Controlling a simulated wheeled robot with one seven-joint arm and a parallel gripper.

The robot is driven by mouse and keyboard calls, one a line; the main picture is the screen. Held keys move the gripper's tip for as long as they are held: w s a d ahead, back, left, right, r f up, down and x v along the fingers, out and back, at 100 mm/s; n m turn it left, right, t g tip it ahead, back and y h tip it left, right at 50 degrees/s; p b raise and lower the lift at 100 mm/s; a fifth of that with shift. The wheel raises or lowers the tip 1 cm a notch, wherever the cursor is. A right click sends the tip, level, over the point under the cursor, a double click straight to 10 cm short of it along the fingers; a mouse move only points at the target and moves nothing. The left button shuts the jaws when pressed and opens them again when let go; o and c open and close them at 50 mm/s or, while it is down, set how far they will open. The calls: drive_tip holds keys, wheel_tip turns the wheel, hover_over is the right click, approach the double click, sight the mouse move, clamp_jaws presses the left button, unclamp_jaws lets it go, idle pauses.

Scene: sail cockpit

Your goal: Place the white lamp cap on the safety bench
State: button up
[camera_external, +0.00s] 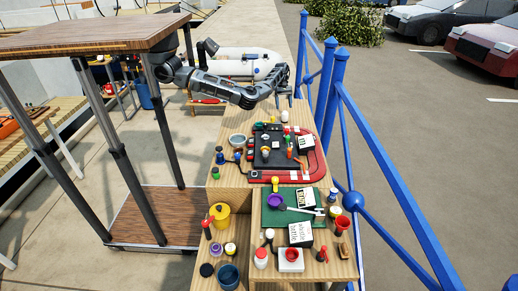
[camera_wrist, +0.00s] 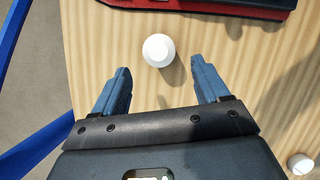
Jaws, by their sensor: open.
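A round white cap (camera_wrist: 158,50) stands on a light wooden surface (camera_wrist: 110,35) in the wrist view, just beyond my open fingers and roughly centred between them. My gripper (camera_wrist: 163,84) is open with nothing between its fingers. In the external view my gripper (camera_external: 282,78) is above the far end of the wooden bench (camera_external: 303,108). A small white thing (camera_external: 284,116) there appears to be the same cap. A second small white piece (camera_wrist: 300,163) lies at the wrist view's lower right. I cannot tell which surface is named the safety bench.
A red tray (camera_external: 318,168) with a black inner part and several small items lies nearby; its edge (camera_wrist: 220,8) shows beyond the cap. A green mat (camera_external: 273,215), cups and jars crowd the near end. A blue railing (camera_external: 330,95) runs along the right.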

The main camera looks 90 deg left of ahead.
drive_tip(key=v, duration=0.4)
drive_tip(key=shift+r+p, duration=0.1)
drive_tip(key=shift+p, duration=0.2)
